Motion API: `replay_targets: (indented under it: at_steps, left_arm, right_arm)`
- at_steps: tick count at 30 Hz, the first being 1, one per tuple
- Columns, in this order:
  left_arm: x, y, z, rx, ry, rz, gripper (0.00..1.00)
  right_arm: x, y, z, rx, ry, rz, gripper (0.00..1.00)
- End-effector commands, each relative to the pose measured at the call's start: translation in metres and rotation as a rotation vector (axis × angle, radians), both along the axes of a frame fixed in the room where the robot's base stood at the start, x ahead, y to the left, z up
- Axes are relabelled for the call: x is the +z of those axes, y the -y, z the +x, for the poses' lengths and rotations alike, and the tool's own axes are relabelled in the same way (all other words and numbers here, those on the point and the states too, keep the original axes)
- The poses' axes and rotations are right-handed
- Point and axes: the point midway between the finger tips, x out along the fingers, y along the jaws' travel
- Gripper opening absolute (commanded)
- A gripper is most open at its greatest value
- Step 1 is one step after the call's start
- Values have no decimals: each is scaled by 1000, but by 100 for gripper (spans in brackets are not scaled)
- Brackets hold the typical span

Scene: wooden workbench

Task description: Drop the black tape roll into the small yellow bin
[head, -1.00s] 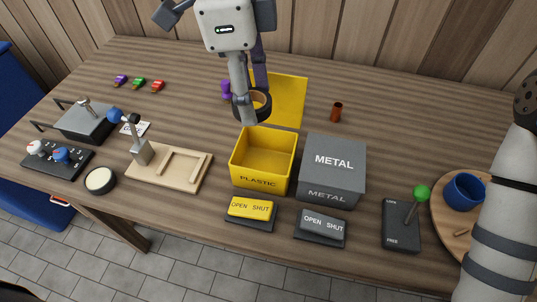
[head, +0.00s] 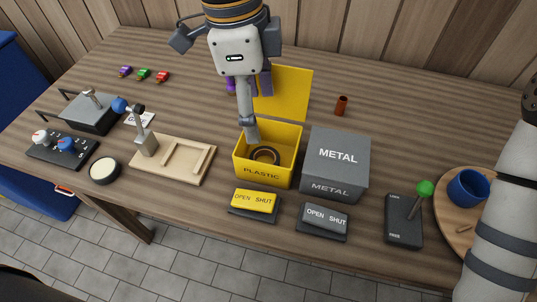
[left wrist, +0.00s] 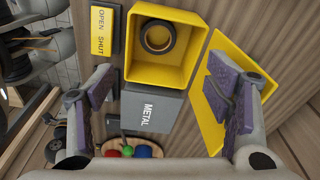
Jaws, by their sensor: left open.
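The black tape roll (head: 265,156) lies inside the small yellow bin (head: 262,173) marked PLASTIC, in the head view. Its tan core shows. The bin's yellow lid (head: 284,92) is open behind it. The left wrist view also shows the tape roll (left wrist: 159,37) in the open yellow bin (left wrist: 182,77). My left gripper (head: 258,112) is above the bin's back left part in the head view. Its fingers (left wrist: 168,100) are spread wide apart and empty in the left wrist view. My right gripper is outside both views; only part of the right arm shows at the right edge.
A closed grey METAL bin (head: 332,168) stands right of the yellow bin. A yellow OPEN SHUT switch (head: 254,202) and a grey one (head: 323,218) sit in front. A brown cylinder (head: 341,105) stands behind. A wooden fixture (head: 172,160) is at left.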

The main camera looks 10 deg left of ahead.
Motion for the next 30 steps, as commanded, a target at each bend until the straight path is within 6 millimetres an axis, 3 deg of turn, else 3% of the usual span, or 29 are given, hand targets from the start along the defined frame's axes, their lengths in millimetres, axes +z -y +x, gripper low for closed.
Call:
replay_targets:
  at_steps: [4,12,16,21,30]
  left_arm:
    - [16,-2,1,2,5,-1,72]
    - [87,-10,-1,2,6,-2,72]
    - [110,-13,-1,1,3,-1,72]
    - [120,-14,-2,0,0,-1,72]
    - [119,-14,-2,0,0,0,72]
  right_arm:
    - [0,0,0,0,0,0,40]
    - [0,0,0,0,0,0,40]
    - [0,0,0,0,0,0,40]
    - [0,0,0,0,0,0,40]
    - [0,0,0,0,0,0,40]
